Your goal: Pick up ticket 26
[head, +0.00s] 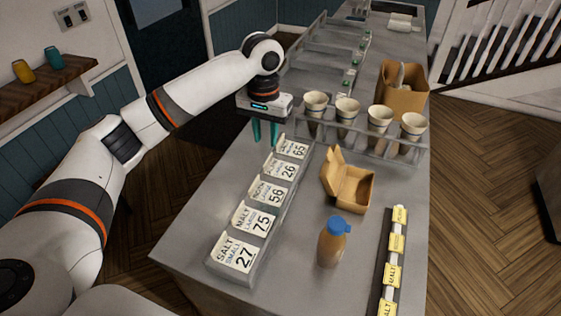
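Ticket 26 (281,168) is a white card with dark print, standing tilted in a grey ticket rail (212,263). It is second from the far end, between ticket 65 (293,148) and ticket 56 (271,192). Ticket 75 (251,219) and ticket 27 (236,253) stand nearer. My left gripper (266,143) points down at the rail's far end, left of ticket 65 and beyond ticket 26. Its two teal fingers are apart with nothing visible between them. My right gripper is out of view.
An open cardboard box (357,194) and a blue-capped bottle (331,245) stand right of the rail. A rack with several cups (347,109) stands behind. A strip of yellow labels (393,272) lies at right. Counter between rail and bottle is clear.

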